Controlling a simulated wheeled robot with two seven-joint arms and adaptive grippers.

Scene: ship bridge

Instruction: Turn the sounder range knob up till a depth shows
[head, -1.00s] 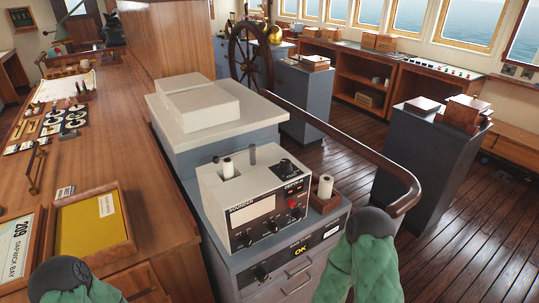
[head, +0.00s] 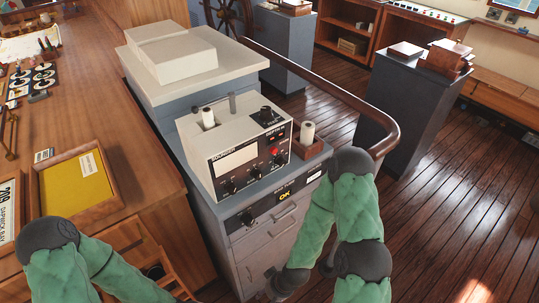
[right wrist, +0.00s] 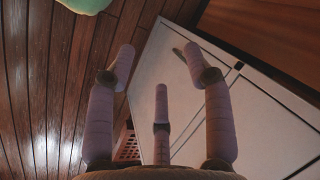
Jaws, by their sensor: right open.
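The sounder (head: 205,150) is a cream box with a dark front panel on the grey cabinet in the head view. Labels are too small to tell which is the range knob, and no depth figure is legible. My right gripper (right wrist: 160,72) is open and empty in the right wrist view, its fingers toward the white drawer fronts, apart from the sounder. My left gripper is out of view; only its arm shows.
A white roll (head: 307,134) stands in a wooden holder beside the sounder. A curved wooden rail (head: 330,88) runs behind. Floor at right is clear.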

